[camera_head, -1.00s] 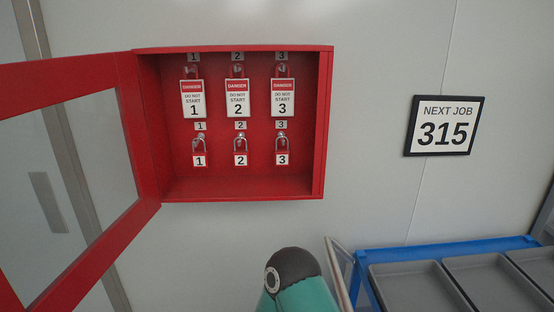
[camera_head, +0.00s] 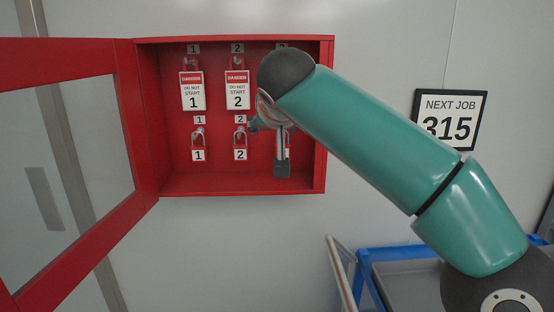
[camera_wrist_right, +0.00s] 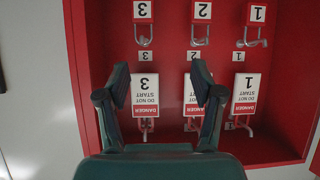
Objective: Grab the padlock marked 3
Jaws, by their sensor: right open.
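The padlock marked 3 (camera_wrist_right: 142,11) hangs in the red cabinet (camera_head: 230,187). It shows upside down at the top of the right wrist view, its shackle on a hook, clear of the fingers. In the head view my right gripper and arm hide most of it. Padlock 2 (camera_head: 240,155) and padlock 1 (camera_head: 198,155) hang to its left. My right gripper (camera_wrist_right: 161,82) is open and empty, its fingers spread in front of the cabinet. In the head view the right gripper (camera_head: 269,150) overlaps the cabinet's right side. My left gripper is not in view.
Danger tags marked 1 (camera_head: 192,90) and 2 (camera_head: 237,90) hang above the padlocks. The danger tag 3 (camera_wrist_right: 144,90) shows between my fingers in the wrist view. The cabinet door (camera_head: 127,120) stands open at left. A blue rack (camera_head: 400,253) with grey trays is at lower right.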

